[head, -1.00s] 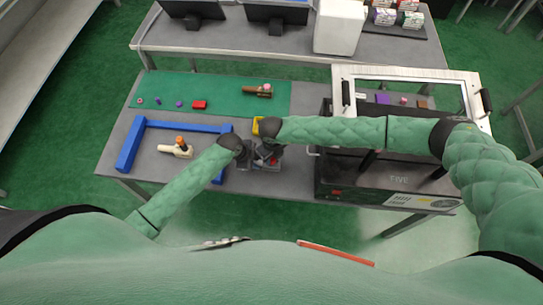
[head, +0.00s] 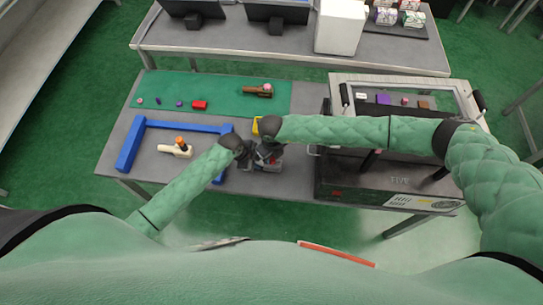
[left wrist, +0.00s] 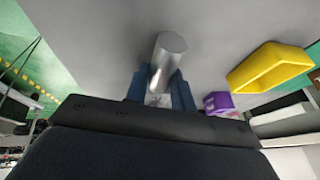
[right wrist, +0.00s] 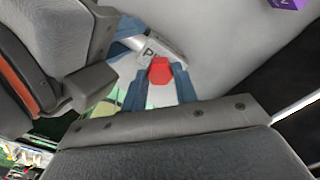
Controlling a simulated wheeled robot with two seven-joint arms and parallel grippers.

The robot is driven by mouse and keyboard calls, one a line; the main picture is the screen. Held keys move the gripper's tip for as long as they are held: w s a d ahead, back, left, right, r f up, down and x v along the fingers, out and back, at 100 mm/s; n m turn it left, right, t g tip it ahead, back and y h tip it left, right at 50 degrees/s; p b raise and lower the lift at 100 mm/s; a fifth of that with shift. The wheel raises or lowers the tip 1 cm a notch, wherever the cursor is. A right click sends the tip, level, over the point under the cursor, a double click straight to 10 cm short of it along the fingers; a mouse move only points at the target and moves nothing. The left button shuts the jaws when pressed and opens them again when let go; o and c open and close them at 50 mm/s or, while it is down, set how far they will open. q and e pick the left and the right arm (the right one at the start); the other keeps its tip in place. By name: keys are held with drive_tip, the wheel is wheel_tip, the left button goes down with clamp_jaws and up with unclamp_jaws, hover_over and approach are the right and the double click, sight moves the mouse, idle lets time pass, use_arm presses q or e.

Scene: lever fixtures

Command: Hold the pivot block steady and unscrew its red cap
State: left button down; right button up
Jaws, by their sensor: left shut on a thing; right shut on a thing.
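The pivot block is a pale block with dark lettering in the right wrist view (right wrist: 165,50), partly hidden by the grippers. Its red cap (right wrist: 160,71) sits between the blue fingers of my right gripper (right wrist: 158,84), which is shut on it. In the left wrist view, a grey metal cylinder (left wrist: 168,52) on the block stands between the fingers of my left gripper (left wrist: 160,92), which is shut on the block. In the head view, my left gripper (head: 246,157) and right gripper (head: 267,152) meet close together over the table, hiding most of the block.
A yellow bin (left wrist: 270,67) and a purple piece (left wrist: 219,102) are close by. A blue frame (head: 180,124) and a cream part with an orange top (head: 177,149) lie left. A black box with a glass lid (head: 400,185) stands right. Small parts lie on the green mat (head: 225,90).

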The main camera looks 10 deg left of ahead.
drive_tip(key=shift+d+f, duration=0.15)
drive_tip(key=shift+d+r, duration=0.1)
drive_tip(key=shift+r, duration=0.5)
drive_tip(key=shift+w+r, duration=0.1)
drive_tip(key=shift+r, duration=0.95)
use_arm(q)
drive_tip(key=c, duration=1.1)
unclamp_jaws()
drive_tip(key=shift+a, duration=0.1)
drive_tip(key=v, duration=1.2)
